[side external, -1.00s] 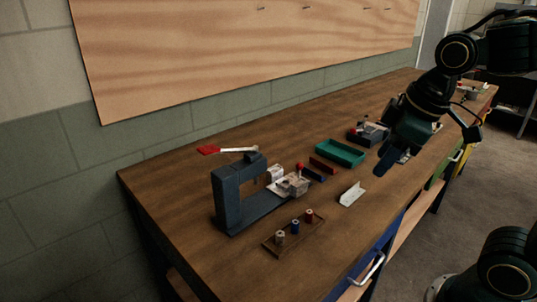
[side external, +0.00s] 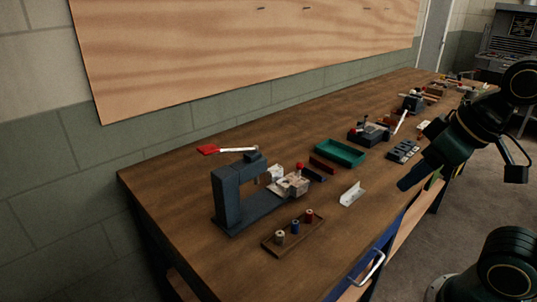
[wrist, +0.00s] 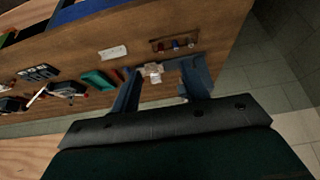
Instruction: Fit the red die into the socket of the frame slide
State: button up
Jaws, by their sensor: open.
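The red die (side external: 309,215) looks like a small red cylinder at the right end of a wooden tray (side external: 265,246), beside a blue and a pale cylinder. The tray also shows in the wrist view (wrist: 154,41). A blue-grey press frame (side external: 226,196) stands behind the tray. A pale slide block (side external: 290,185) sits on its base, near a red knob; its socket is too small to make out. My gripper (side external: 403,184) is right of these, apart from them, near the table's front edge. In the wrist view my gripper (wrist: 161,68) has its fingers spread, with nothing held.
A white angle piece (side external: 352,194) lies between the tray and my gripper. A green bin (side external: 341,153) and a dark red bar (side external: 322,165) are behind it. A slotted grey block (side external: 403,150) and other fixtures stand farther along. The table's front-left is clear.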

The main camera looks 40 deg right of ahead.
jog(key=shift+w, duration=0.1)
jog(key=w+f+n+g, duration=0.2)
jog(key=w+f+n, duration=0.2)
jog(key=w+n, duration=0.4)
jog(key=w+d+f+n+g, duration=0.1)
jog(key=w+f+n+g, duration=0.2)
jog(key=w, duration=1.1)
jog(key=shift+w+d+f+n+g, duration=0.35)
jog(key=shift+f+n, duration=0.65)
jog(key=shift+n, duration=1.4)
jog(key=shift+a, duration=0.1)
send_over(309, 212)
jog(key=shift+w+f, duration=0.15)
jog(key=shift+f, duration=4.15)
jog(key=shift+f, duration=0.1)
jog(key=shift+f, duration=2.5)
